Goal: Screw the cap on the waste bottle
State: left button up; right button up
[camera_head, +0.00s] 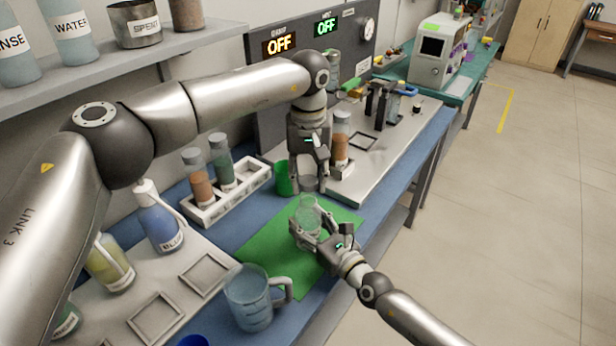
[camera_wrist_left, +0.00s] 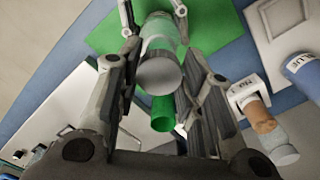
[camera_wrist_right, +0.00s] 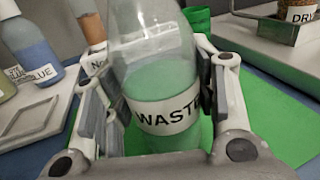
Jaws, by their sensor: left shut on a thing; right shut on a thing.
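The waste bottle (camera_head: 309,218) is clear with green liquid and stands upright over the green mat. Its WASTE label (camera_wrist_right: 165,118) shows in the right wrist view. My right gripper (camera_head: 306,234) is shut around the bottle's body, with a finger on each side. My left gripper (camera_head: 309,178) is above the bottle, pointing down, shut on a grey cap (camera_wrist_left: 160,74). The cap (camera_head: 308,185) is over the bottle's mouth. I cannot tell whether it touches the neck, since the cap hides the mouth in the left wrist view.
A green cup (camera_head: 284,179) stands just behind the bottle. A white rack (camera_head: 231,192) with sample bottles is to the left. A clear jug (camera_head: 250,298) stands at the front of the green mat (camera_head: 262,262). A blue bottle (camera_head: 159,222) is farther left. The mat's right side is clear.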

aim_at(308, 223)
pick_arm(q)
jog(key=shift+f, duration=0.4)
jog(key=shift+f, duration=0.9)
jog(key=shift+f, duration=0.55)
jog(key=m, duration=0.6)
jog(key=shift+a, duration=0.15)
dwell(0.3)
jog(key=o, duration=0.6)
